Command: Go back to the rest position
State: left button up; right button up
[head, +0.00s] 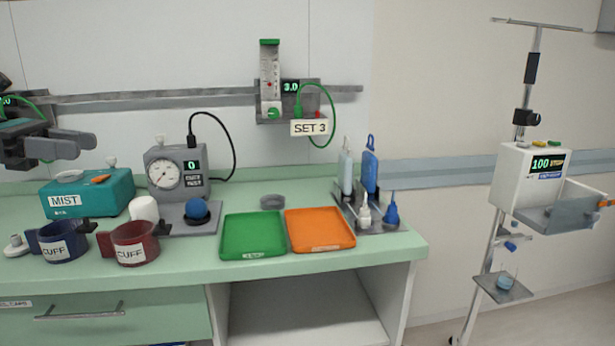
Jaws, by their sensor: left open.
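My left gripper (78,145) comes in from the left edge, high above the left end of the green counter. Its fingers point right and are open, with nothing visible between them. It is in front of the wall and above the teal MIST box (88,193), apart from it. My right gripper is not in view.
On the counter (390,246) stand a blue cuff (62,243), a red cuff (134,244), a gauge unit (176,170), a green tray (253,236), an orange tray (320,230) and a bottle rack (350,215). A wall flowmeter (270,80) and a pump stand (530,180) are farther right.

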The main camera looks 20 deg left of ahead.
pick_arm(q)
jog(key=w+d+f+n+t+y+p, duration=0.2)
jog(key=w+d+f+n+t, duration=0.25)
jog(key=d+f+n, duration=0.6)
jog(key=w+d+f+n+t+y+p, duration=0.15)
jog(key=w+d+f+n+t, duration=0.45)
jog(key=f+n, duration=0.7)
jog(key=s+d+f+n+g+y+p, duration=0.2)
jog(key=s+d+f+n+g+y, duration=0.5)
jog(key=s+d+f+n, duration=1)
jog(key=s+f+n+y, duration=0.1)
jog(key=s+f+n, duration=0.2)
jog(key=n, duration=0.2)
jog(key=shift+d+f+p, duration=0.2)
jog(key=shift+f+p, duration=0.05)
jog(key=shift+p, duration=0.05)
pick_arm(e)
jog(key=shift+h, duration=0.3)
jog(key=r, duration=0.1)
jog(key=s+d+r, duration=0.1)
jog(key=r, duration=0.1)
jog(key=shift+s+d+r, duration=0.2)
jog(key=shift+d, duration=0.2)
pick_arm(q)
jog(key=shift+s+y, duration=0.1)
jog(key=shift+y, duration=0.15)
